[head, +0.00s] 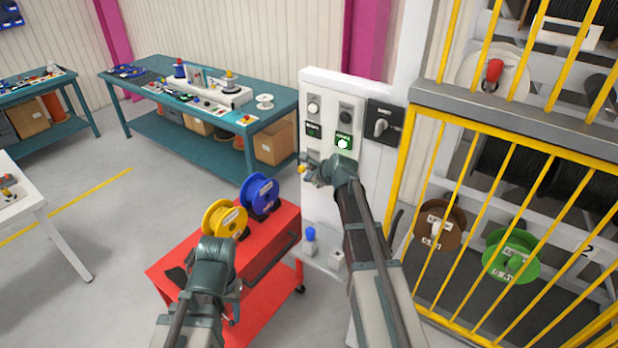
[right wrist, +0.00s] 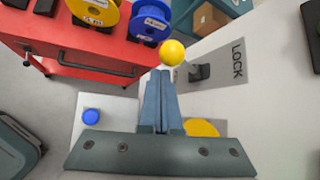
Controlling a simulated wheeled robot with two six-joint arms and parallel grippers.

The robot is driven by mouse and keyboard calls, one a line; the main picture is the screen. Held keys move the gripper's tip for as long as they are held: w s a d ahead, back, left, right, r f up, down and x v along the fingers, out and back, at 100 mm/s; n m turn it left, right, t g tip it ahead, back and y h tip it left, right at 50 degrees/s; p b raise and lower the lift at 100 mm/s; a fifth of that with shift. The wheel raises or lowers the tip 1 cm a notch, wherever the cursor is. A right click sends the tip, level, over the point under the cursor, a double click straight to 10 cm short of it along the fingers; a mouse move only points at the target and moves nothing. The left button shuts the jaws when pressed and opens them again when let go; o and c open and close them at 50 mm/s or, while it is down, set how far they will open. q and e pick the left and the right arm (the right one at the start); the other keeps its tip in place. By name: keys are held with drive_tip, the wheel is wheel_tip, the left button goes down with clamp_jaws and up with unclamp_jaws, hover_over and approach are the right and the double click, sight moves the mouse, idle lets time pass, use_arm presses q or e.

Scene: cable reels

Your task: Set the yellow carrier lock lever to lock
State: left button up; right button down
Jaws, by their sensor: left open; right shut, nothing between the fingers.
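The yellow lock lever's ball knob (right wrist: 172,52) is just beyond my right fingertips in the right wrist view. Its dark pivot (right wrist: 200,72) sits on a grey plate marked LOCK (right wrist: 237,62). In the head view the knob (head: 302,169) is at the left edge of the white control panel (head: 370,165). My right gripper (right wrist: 163,74) is shut and empty, its tips close to the knob; I cannot tell whether they touch. It also shows in the head view (head: 314,174). My left gripper (head: 232,296) is low over the red cart, its fingers mostly hidden by its wrist.
The red cart (head: 170,268) carries a yellow reel (head: 222,218) and a blue reel (head: 262,194). A blue knob (head: 310,233) is on a ledge below the panel. A yellow barred cage (head: 470,215) stands at the right. A workbench (head: 215,130) is behind.

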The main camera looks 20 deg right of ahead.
drive_tip(key=shift+r+p, duration=0.55)
drive_tip(key=shift+r, duration=0.15)
drive_tip(key=shift+f, duration=0.1)
wheel_tip(320, 180, down, 4)
drive_tip(key=s+d+b, duration=0.1)
drive_tip(key=d+b, duration=0.1)
drive_tip(key=b, duration=0.2)
drive_tip(key=w+d+r+p+v, duration=0.1)
drive_tip(key=p+v, duration=0.6)
drive_tip(key=v, duration=0.3)
drive_tip(key=shift+p, duration=0.3)
drive_tip(key=shift+r, duration=0.15)
